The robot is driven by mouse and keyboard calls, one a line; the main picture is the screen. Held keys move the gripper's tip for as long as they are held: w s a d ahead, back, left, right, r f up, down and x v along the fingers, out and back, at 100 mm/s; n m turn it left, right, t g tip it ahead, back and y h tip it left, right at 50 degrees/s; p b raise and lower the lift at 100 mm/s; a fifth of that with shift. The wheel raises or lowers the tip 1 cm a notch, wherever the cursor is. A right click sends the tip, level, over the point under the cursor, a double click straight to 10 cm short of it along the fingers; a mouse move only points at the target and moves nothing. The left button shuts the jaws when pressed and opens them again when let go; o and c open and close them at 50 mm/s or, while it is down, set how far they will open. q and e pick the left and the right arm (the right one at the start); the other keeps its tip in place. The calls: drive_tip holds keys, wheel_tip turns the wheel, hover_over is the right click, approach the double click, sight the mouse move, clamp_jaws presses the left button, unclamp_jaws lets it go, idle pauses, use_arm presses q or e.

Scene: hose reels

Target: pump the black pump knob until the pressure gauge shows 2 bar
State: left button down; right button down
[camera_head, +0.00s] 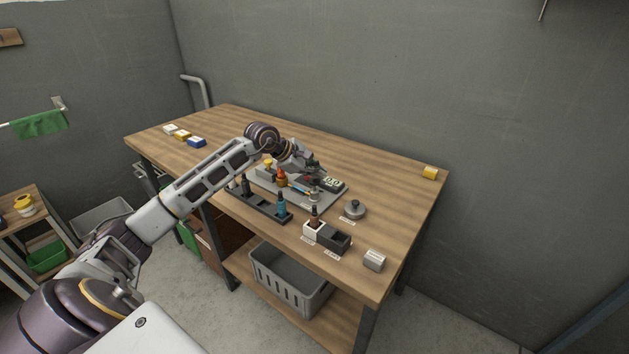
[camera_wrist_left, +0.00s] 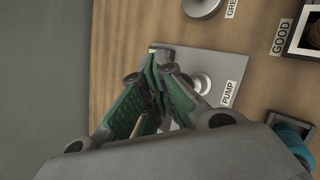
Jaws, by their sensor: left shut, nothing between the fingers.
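My left gripper (camera_head: 318,176) is over the grey fixture area in the middle of the bench in the head view. In the left wrist view the gripper (camera_wrist_left: 155,65) is shut and empty, its green-padded fingers together over a grey plate (camera_wrist_left: 222,68) labelled PUMP. A pale round fitting (camera_wrist_left: 201,83) shows on this plate just right of the fingers. The black pump knob cannot be made out; the fingers cover part of the plate. I cannot tell whether the fingers touch anything. No pressure gauge reading is legible. My right gripper is in neither view.
The wooden bench (camera_head: 405,195) also holds a teal-handled tool (camera_head: 281,205), a white bin (camera_head: 312,236), a dark bin (camera_head: 338,242), a round grey tin (camera_head: 355,209) and a yellow block (camera_head: 430,172). The bench's back right is mostly clear. Walls stand behind it.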

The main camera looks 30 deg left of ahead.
sight(316, 181)
use_arm(q)
drive_tip(key=shift+f+b, duration=1.15)
drive_tip(key=shift+f, duration=0.1)
idle(2.0)
idle(0.4)
drive_tip(key=shift+r+p, duration=0.7)
drive_tip(key=shift+r, duration=1.05)
drive_tip(key=shift+r, duration=0.1)
drive_tip(key=shift+r+p, duration=1.3)
drive_tip(key=shift+r, duration=1.1)
